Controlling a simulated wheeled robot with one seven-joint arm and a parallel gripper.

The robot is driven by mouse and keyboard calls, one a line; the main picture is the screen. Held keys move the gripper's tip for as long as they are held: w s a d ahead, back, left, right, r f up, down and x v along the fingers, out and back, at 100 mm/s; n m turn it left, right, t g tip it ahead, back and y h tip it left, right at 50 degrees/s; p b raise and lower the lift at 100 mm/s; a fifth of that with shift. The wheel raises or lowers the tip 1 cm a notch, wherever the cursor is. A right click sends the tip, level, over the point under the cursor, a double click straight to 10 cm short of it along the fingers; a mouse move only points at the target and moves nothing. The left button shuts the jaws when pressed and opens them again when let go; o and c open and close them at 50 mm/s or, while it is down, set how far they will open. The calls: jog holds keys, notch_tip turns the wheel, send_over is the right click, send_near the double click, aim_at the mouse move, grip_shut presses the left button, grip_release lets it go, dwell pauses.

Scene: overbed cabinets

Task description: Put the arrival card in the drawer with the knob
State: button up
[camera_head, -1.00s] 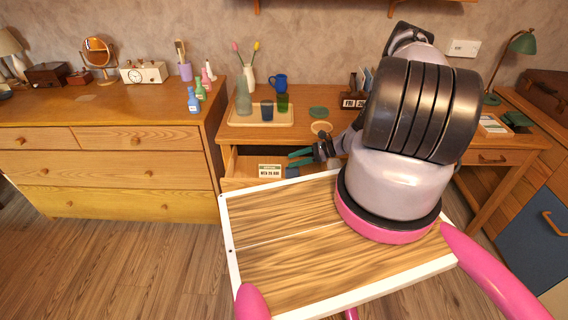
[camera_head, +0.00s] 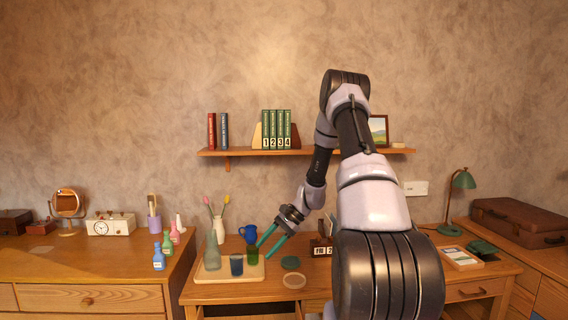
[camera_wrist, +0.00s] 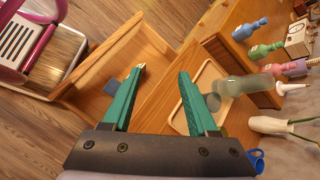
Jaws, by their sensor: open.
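My gripper (camera_head: 263,251) is open and empty above the left part of the desk, by the tray. In the wrist view its green fingers (camera_wrist: 162,73) stand wide apart with nothing between them. An open desk drawer (camera_wrist: 105,52) lies below, partly behind the left finger; its knob is not visible. A small blue item (camera_wrist: 112,85) is inside it. A pale bit (camera_wrist: 142,68) shows at the left fingertip; I cannot tell whether it is the card. The arrival card is not clearly seen now; a printed card showed at the open drawer in the earlier head view.
A shelf (camera_head: 240,153) with books is above. A dresser (camera_head: 100,298) with knobs stands left.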

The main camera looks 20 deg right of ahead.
jog(key=s+a+r+n+h, duration=0.2)
jog(key=s+r, duration=0.1)
jog(key=r, duration=0.5)
jog(key=s+a+r+n+t+h, duration=0.1)
jog(key=s+r+n, duration=0.15)
jog(key=r, duration=0.55)
jog(key=s+a+r+n+h, duration=0.15)
jog(key=s+r, duration=0.25)
jog(key=r, duration=0.4)
jog(key=s+r+n+t+h, duration=0.1)
jog(key=s+r+t, duration=0.1)
jog(key=s+r, duration=0.3)
jog(key=s+a+r+n+t+h, duration=0.1)
jog(key=s+r, duration=0.5)
jog(key=s, duration=0.7)
jog(key=shift+s+a+r+n+t, duration=0.2)
jog(key=shift+n+t, duration=0.5)
jog(key=shift+t, duration=0.5)
jog(key=shift+h, duration=0.25)
